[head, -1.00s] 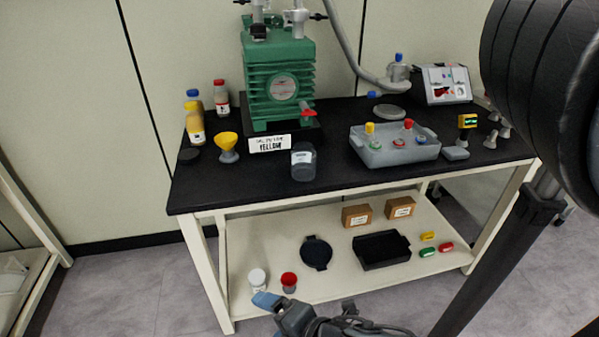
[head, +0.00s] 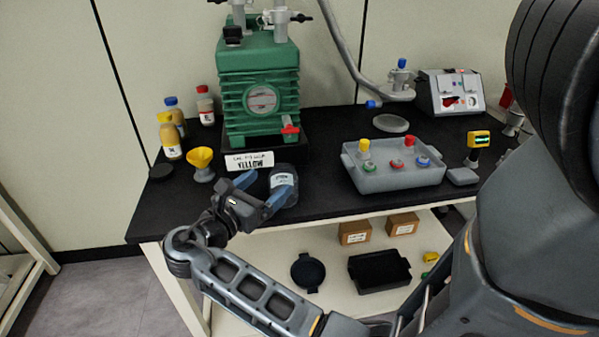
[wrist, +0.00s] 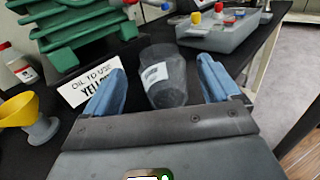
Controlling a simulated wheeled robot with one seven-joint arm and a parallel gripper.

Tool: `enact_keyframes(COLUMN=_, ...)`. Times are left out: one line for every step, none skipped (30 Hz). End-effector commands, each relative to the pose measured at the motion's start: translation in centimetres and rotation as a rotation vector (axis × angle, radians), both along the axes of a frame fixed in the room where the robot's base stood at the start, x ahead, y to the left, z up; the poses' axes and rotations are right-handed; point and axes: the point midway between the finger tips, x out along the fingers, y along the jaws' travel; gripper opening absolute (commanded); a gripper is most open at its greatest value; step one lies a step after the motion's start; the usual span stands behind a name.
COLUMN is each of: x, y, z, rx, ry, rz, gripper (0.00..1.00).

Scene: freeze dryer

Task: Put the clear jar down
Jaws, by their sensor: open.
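The clear jar (head: 284,184), a dark see-through cup with a white label, stands on the black tabletop in front of the green pump. In the wrist view the jar (wrist: 164,76) is between the two blue fingers of my gripper (wrist: 160,88), with a gap showing on each side. In the head view my gripper (head: 262,190) is at the table's front edge, its fingers reaching toward the jar. The gripper is open and holds nothing. In the head view one finger covers part of the jar's lower side.
A white sign (head: 249,162) leans by the green pump (head: 258,85), close to my left finger. A yellow funnel (head: 201,163) and several bottles (head: 168,135) stand left. A grey tray (head: 397,172) with coloured caps is right. Bare tabletop lies between jar and tray.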

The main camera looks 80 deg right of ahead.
Motion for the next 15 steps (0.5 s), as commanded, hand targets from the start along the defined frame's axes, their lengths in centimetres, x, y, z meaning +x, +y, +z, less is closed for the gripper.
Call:
enact_keyframes(x=0.1, y=-0.1, z=0.2, rx=-0.003, ry=0.004, rz=-0.010, gripper=0.90)
enact_keyframes(x=0.0, y=-0.1, z=0.3, rx=-0.004, ry=0.007, rz=-0.015, gripper=0.90)
enact_keyframes(x=-0.1, y=-0.4, z=0.4, rx=-0.005, ry=0.010, rz=-0.019, gripper=0.90)
enact_keyframes(x=-0.2, y=-0.6, z=0.4, rx=-0.005, ry=0.010, rz=-0.021, gripper=0.90)
enact_keyframes(x=-0.3, y=-0.8, z=0.4, rx=-0.004, ry=0.010, rz=-0.022, gripper=0.90)
enact_keyframes(x=-0.5, y=-1.2, z=0.4, rx=-0.004, ry=0.010, rz=-0.022, gripper=0.90)
enact_keyframes(x=-0.6, y=-1.5, z=0.4, rx=-0.004, ry=0.010, rz=-0.020, gripper=0.90)
enact_keyframes(x=-0.7, y=-1.8, z=0.3, rx=-0.003, ry=0.010, rz=-0.020, gripper=0.90)
enact_keyframes(x=-0.9, y=-2.2, z=0.3, rx=-0.003, ry=0.010, rz=-0.021, gripper=0.90)
enact_keyframes(x=-1.0, y=-2.5, z=0.3, rx=-0.003, ry=0.010, rz=-0.020, gripper=0.90)
enact_keyframes(x=-1.1, y=-2.7, z=0.3, rx=-0.003, ry=0.010, rz=-0.020, gripper=0.90)
enact_keyframes(x=-1.2, y=-3.1, z=0.2, rx=-0.003, ry=0.010, rz=-0.020, gripper=0.90)
enact_keyframes(x=-1.4, y=-3.4, z=0.2, rx=-0.003, ry=0.010, rz=-0.020, gripper=0.90)
enact_keyframes(x=-1.5, y=-3.8, z=0.1, rx=-0.003, ry=0.010, rz=-0.020, gripper=0.90)
enact_keyframes(x=-1.7, y=-4.4, z=0.0, rx=-0.003, ry=0.010, rz=-0.020, gripper=0.90)
